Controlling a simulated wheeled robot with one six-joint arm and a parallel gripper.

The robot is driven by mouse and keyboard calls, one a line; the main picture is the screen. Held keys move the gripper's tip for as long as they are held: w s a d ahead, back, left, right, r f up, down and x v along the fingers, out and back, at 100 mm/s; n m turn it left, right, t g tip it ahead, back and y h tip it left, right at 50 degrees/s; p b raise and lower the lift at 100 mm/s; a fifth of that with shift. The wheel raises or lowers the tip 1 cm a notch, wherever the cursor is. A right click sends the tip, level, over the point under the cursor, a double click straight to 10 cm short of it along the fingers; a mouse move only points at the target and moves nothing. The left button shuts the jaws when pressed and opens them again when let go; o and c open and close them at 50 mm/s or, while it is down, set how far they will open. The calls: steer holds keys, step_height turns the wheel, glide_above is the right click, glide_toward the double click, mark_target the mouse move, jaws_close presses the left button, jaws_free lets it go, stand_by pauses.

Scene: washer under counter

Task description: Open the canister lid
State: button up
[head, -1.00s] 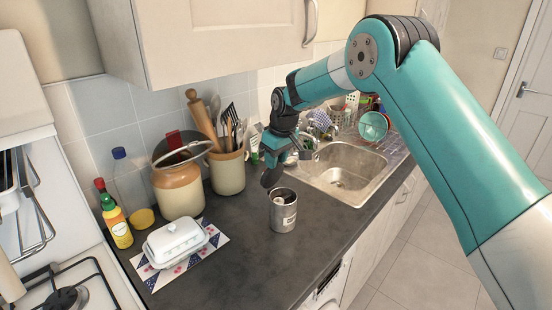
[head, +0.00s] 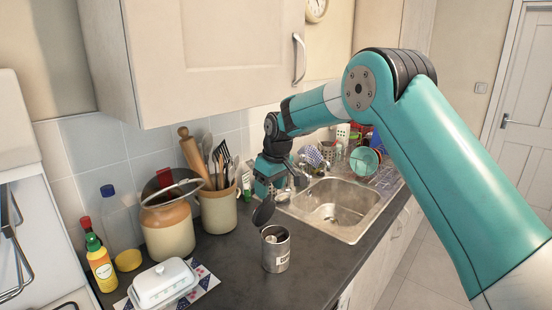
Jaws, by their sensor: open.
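The canister (head: 276,256) is a small grey metal can with a pale label, standing upright on the dark counter in front of the sink. A dark round lid (head: 263,212) stands raised at its back left rim, so the mouth is uncovered. Pale and dark contents show inside. My gripper (head: 272,190) is open, above and behind the canister, close to the raised lid in the picture. I cannot tell whether it touches the lid. Its fingertips are small and partly hard to make out.
A brown-and-cream crock (head: 167,231) and a utensil pot (head: 218,211) stand to the left. A white butter dish (head: 164,282) and bottles (head: 101,263) are further left. The sink (head: 337,207) and dish rack are at the right. The counter in front is clear.

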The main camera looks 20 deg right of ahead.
steer(key=b+v, duration=0.2)
steer(key=v, duration=1.2)
steer(key=shift+r, duration=0.1)
